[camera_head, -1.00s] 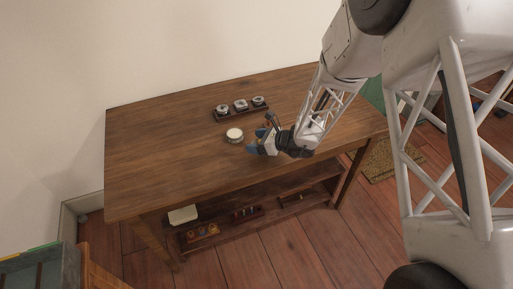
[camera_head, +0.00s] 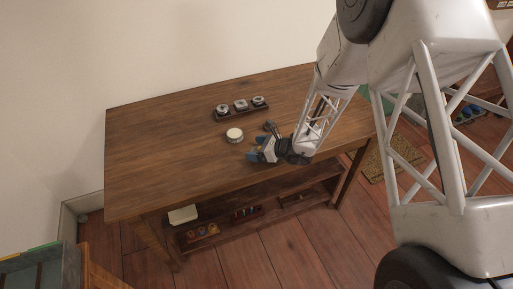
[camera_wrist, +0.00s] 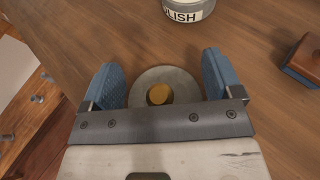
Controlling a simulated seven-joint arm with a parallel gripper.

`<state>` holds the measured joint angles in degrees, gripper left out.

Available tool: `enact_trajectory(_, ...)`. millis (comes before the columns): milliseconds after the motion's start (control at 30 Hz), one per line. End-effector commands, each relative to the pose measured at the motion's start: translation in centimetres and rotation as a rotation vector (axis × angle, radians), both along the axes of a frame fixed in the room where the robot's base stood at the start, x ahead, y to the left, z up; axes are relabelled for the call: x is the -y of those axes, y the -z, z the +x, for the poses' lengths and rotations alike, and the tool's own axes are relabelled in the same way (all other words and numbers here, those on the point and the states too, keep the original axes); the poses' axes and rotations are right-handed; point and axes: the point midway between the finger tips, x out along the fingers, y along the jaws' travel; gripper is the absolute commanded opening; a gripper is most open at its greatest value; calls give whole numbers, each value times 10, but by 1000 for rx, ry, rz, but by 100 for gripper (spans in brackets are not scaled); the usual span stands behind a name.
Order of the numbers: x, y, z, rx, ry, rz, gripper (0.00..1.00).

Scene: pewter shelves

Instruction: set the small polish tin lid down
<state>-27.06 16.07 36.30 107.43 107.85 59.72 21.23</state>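The small polish tin lid (camera_wrist: 141,86) is a flat grey disc with a brass-coloured knob (camera_wrist: 159,94) at its centre. In the wrist view it shows between the two blue fingers of my gripper (camera_wrist: 162,78), over the wooden tabletop. The fingers are wide apart, with a narrow gap on each side of the lid. Its near edge is hidden by the gripper. In the head view my gripper (camera_head: 257,149) is low over the table (camera_head: 165,150), and the lid cannot be made out. A round white polish tin (camera_head: 235,135) stands just beyond; its label shows in the wrist view (camera_wrist: 188,12).
A dark tray (camera_head: 229,115) with several small tins stands at the back. A brown block with a dark blue base (camera_wrist: 302,60) lies right of my gripper in the wrist view. The table's left half is clear. A lower shelf (camera_head: 220,231) holds small items.

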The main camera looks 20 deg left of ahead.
Motion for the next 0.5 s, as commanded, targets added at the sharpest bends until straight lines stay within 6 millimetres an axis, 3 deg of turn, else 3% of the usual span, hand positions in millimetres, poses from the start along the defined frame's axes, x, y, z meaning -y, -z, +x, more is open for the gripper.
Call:
enact_trajectory(100, 0, 0, 0, 0, 0, 0, 100)
enact_trajectory(500, 3, -4, 0, 0, 1, 0, 100)
